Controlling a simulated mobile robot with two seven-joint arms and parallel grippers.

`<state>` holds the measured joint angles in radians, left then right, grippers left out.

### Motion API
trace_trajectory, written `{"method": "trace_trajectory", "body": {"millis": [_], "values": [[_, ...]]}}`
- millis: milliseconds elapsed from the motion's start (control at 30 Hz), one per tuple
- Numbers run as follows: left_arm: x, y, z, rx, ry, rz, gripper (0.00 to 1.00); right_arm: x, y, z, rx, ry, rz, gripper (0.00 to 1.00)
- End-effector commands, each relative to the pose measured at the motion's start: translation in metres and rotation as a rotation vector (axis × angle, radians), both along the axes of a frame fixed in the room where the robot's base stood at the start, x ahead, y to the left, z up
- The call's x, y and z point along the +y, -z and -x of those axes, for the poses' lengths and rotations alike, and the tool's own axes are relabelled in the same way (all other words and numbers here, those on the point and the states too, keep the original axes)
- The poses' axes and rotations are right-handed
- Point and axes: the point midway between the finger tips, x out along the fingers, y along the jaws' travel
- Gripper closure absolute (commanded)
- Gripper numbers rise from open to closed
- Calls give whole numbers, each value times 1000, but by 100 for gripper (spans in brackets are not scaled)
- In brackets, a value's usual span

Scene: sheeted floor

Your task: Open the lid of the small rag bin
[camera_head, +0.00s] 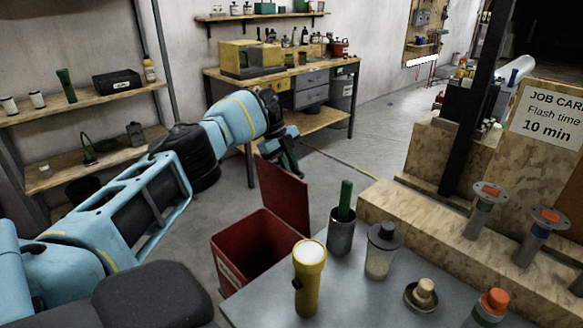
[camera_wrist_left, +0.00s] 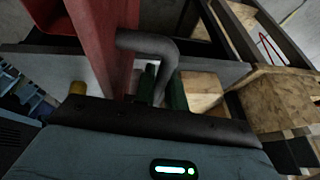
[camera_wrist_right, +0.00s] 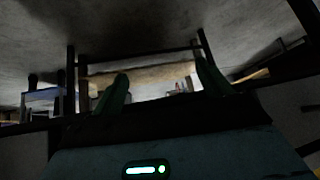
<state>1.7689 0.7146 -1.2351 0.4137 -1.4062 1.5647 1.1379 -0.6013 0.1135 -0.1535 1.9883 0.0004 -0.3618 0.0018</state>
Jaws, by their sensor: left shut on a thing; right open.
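The small rag bin (camera_head: 222,262) is a red open-topped box on the floor, beside the grey table. Its red lid (camera_head: 286,197) stands raised, tilted up on the bin's far side, and the bin's dark inside shows. My left gripper (camera_head: 288,162) is at the lid's upper edge. In the left wrist view, a grey bent handle (camera_wrist_left: 150,42) sticks out from the red lid (camera_wrist_left: 108,60), and my left gripper is shut on it; the fingers are partly hidden. My right gripper (camera_wrist_right: 163,86) is open and empty in the right wrist view, away from the bin.
The grey table (camera_head: 345,300) right of the bin holds a yellow flashlight (camera_head: 308,278), a grey cup (camera_head: 341,232), a dark-lidded jar (camera_head: 381,250) and small items. A workbench (camera_head: 282,70) stands behind; shelves (camera_head: 85,100) are at left. Floor beyond the lid is clear.

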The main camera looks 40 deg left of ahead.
Motion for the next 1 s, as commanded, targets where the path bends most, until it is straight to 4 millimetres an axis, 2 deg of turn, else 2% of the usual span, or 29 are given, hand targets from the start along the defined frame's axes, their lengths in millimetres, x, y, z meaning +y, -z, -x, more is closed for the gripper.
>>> {"method": "trace_trajectory", "body": {"millis": [133,167,300,667,1000], "values": [[0,2,1,4,1,-2,100,0,2,6,12,-1,1,22],[0,2,1,4,1,-2,84,0,2,7,13,0,0,22],[0,2,1,3,1,0,66,0,2,7,13,0,0,22],[2,-3,1,1,1,0,66,0,-1,0,-3,1,-1,22],[22,-47,7,2,1,0,66,1,11,5,15,2,-2,22]]}}
